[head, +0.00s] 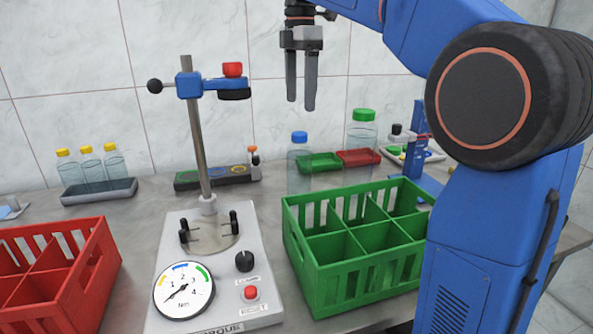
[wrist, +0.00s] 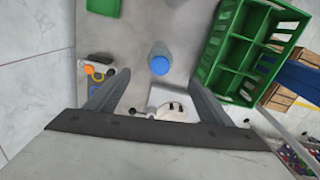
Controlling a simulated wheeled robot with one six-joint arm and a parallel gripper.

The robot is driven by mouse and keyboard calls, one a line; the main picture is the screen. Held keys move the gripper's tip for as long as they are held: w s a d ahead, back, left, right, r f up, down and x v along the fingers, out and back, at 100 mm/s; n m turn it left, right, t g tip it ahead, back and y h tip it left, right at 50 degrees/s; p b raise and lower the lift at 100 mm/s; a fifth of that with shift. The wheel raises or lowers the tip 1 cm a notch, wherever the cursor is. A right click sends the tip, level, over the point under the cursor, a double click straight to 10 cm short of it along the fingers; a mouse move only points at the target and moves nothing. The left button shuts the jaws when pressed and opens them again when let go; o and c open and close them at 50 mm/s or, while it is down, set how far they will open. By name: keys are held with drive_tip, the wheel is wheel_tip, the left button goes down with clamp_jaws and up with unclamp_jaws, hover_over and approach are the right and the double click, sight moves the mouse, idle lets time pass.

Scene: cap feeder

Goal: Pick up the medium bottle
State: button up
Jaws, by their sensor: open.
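The medium bottle is the clear one with a blue cap (head: 299,137), standing upright on the table behind the green crate. In the wrist view its blue cap (wrist: 159,65) shows from above, between my two fingers. My gripper (head: 301,104) is open and empty, pointing down. Its fingertips are above the bottle's cap, with a gap between them. Several other bottles stand on the table: three small ones with yellow caps (head: 88,165) in a grey tray at the left, and a larger one with a green cap (head: 364,130) to the right.
The green divided crate (head: 355,270) stands in front of the bottle. Shallow green (head: 319,163) and red (head: 358,157) trays lie behind it. A capping machine with a dial (head: 184,291) stands left, beside a red crate (head: 95,272). A coloured cap holder (head: 215,178) is at the back.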

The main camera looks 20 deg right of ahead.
sight(299, 157)
wheel_tip(299, 157, down, 17)
drive_tip(key=shift+r, duration=0.1)
idle(0.7)
drive_tip(key=shift+c, duration=0.3)
drive_tip(key=c, duration=1.5)
